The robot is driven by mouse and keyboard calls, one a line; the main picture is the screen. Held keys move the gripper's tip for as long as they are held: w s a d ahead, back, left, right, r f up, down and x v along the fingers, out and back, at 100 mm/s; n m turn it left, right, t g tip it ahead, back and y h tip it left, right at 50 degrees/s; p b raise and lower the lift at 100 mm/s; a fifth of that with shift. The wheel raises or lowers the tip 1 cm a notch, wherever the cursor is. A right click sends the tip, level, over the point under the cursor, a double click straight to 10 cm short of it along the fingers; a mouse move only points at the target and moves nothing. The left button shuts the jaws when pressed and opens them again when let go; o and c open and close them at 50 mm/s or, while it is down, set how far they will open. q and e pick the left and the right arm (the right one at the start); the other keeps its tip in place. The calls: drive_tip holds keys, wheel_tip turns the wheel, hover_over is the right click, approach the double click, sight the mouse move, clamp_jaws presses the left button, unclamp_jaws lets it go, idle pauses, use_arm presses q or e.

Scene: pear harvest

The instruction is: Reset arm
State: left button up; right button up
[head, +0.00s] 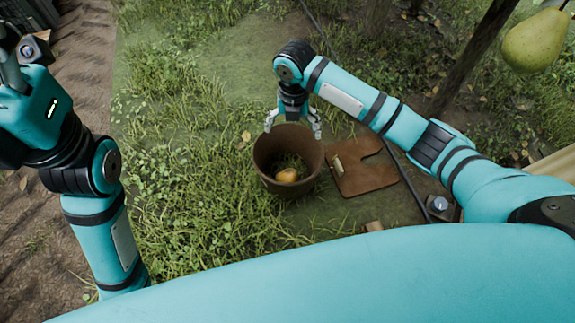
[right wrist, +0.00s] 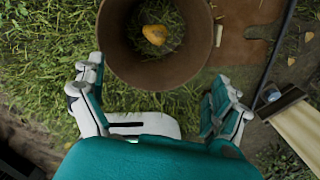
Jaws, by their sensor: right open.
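My right gripper (head: 293,125) hangs over the far rim of a brown bucket (head: 262,165), fingers spread and empty. In the right wrist view my right gripper (right wrist: 158,95) shows its two fingers wide apart, with the bucket (right wrist: 112,50) just ahead of them. A yellow-orange pear (head: 287,175) lies in the bucket on grass-like green; it also shows in the right wrist view (right wrist: 155,35). My left arm stands at the left of the head view, its fingers not clearly visible. A green-yellow pear (head: 535,40) hangs at the top right.
A brown board (head: 365,175) lies on the ground right of the bucket. A slanting wooden post (head: 475,55) stands at the right. A dark crate (head: 28,14) is at the top left. Open grass (head: 190,160) lies left of the bucket.

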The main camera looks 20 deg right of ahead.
drive_tip(key=shift+r, duration=0.45)
